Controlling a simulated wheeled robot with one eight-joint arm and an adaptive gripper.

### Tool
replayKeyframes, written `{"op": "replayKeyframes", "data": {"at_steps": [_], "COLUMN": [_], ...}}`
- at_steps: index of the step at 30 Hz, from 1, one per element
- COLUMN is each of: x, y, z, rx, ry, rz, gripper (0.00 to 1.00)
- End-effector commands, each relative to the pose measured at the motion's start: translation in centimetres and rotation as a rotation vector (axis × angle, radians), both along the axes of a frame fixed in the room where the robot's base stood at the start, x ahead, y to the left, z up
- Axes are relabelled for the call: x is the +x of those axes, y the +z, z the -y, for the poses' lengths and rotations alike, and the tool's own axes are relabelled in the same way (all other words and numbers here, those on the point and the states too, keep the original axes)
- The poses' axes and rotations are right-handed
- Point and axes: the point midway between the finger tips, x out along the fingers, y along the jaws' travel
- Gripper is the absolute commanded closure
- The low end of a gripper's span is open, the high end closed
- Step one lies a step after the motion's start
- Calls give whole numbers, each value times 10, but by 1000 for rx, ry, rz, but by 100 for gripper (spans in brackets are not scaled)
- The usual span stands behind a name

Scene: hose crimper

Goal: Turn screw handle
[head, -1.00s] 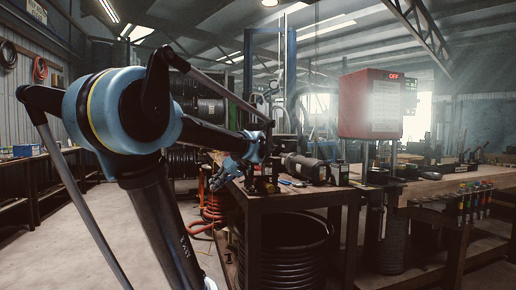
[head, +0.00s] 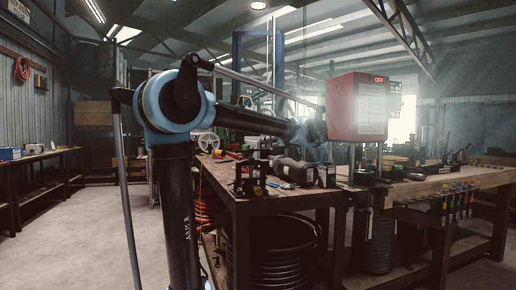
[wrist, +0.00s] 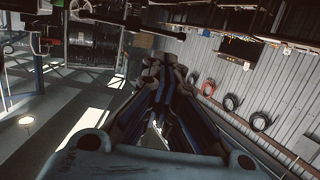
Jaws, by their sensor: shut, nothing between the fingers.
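I cannot single out the screw handle with certainty. In the head view, a small dark press-like frame (head: 250,180) stands upright at the near left corner of the workbench (head: 290,203). A pale spoked handwheel (head: 208,142) shows behind the bench's left side. My gripper (wrist: 163,64) is shut and empty in the wrist view, its fingers pointing away from the camera with nothing at the tips. In the head view my arm's end is raised above the bench, apart from the dark frame; the fingers are not clear there.
A red box reading OFF (head: 358,107) stands over the bench. A dark cylindrical tool (head: 294,171) lies beside the frame. Coiled black hose (head: 280,250) sits below. Open floor (head: 80,235) lies to the left. The wrist view appears upside down, with hoses on a wall (wrist: 231,102).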

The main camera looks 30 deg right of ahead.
Motion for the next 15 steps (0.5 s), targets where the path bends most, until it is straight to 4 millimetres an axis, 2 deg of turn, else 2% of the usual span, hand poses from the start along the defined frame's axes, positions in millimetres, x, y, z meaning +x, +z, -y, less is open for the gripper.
{"op": "replayKeyframes", "data": {"at_steps": [15], "x": [79], "y": [-16], "z": [-18], "rx": [2], "ry": [5], "rz": [-2], "gripper": [100]}}
